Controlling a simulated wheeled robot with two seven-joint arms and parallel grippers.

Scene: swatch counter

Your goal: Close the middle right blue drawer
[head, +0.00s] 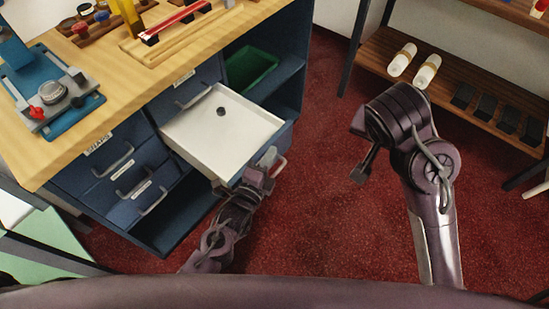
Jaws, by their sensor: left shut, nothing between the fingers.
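The middle right blue drawer (221,128) stands pulled out of the blue cabinet, its pale inside showing with a small dark round object (221,111) in it. Its front faces toward the lower right and carries a light handle (281,166). My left gripper (269,157) is shut and empty at the drawer's front, close to the handle. I cannot tell whether it touches the front or the handle. My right gripper (359,149) hangs over the red floor to the right, apart from the cabinet, with its fingers spread and nothing between them.
A closed drawer with a handle (194,96) is above the open one. Several closed drawers, one with a handle (114,162), are to the left. A green bin (250,68) sits in an open bay. A wooden shelf rack (455,78) stands at right. Red carpet (325,215) lies clear.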

